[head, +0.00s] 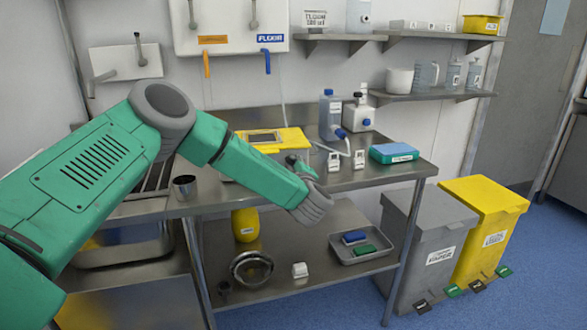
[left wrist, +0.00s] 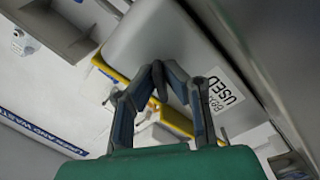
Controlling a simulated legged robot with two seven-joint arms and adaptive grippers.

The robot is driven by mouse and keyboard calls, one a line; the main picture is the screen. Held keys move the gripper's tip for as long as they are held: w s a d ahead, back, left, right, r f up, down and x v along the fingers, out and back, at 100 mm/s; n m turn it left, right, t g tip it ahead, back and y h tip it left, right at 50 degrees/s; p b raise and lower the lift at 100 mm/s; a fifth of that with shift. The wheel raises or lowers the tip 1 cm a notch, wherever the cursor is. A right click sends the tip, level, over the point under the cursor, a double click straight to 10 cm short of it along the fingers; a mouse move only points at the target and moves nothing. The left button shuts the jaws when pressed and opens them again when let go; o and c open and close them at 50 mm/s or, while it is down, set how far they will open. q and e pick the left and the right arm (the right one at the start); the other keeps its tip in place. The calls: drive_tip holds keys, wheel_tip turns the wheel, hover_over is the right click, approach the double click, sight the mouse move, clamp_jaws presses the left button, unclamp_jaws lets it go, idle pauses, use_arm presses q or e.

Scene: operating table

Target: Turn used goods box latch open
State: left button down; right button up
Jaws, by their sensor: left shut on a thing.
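The used goods box shows close up in the left wrist view as a grey body with a white label reading "USED" (left wrist: 222,92). A yellow bar (left wrist: 176,121) shows behind and between my fingers. My left gripper (left wrist: 160,72) is shut, its dark fingertips drawn together against the box front beside the label. The latch itself is mostly hidden by the fingertips, so its angle cannot be told. In the head view, my left arm reaches across the bench, and the left gripper (head: 297,160) shows only in part beside a yellow-topped unit (head: 284,137). My right gripper is not in view.
The steel bench (head: 405,171) carries a blue-topped box (head: 393,152), a bottle (head: 330,112) and a metal cup (head: 184,187). A tray (head: 364,250) and a steel bowl (head: 251,268) sit on the shelf below. Grey (head: 425,235) and yellow (head: 490,225) bins stand right.

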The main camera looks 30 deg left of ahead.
use_arm(q)
drive_tip(key=n+b, duration=0.2)
drive_tip(key=n, duration=0.1)
drive_tip(key=shift+a+f+n, duration=0.1)
drive_tip(key=shift+n, duration=0.2)
drive_tip(key=shift+n+b, duration=1)
drive_tip(key=shift+n, duration=0.6)
drive_tip(key=shift+f, duration=0.1)
drive_tip(key=c, duration=1.7)
unclamp_jaws()
drive_tip(key=shift+s+d, duration=0.25)
drive_tip(key=v, duration=1.1)
drive_tip(key=shift+s, duration=0.1)
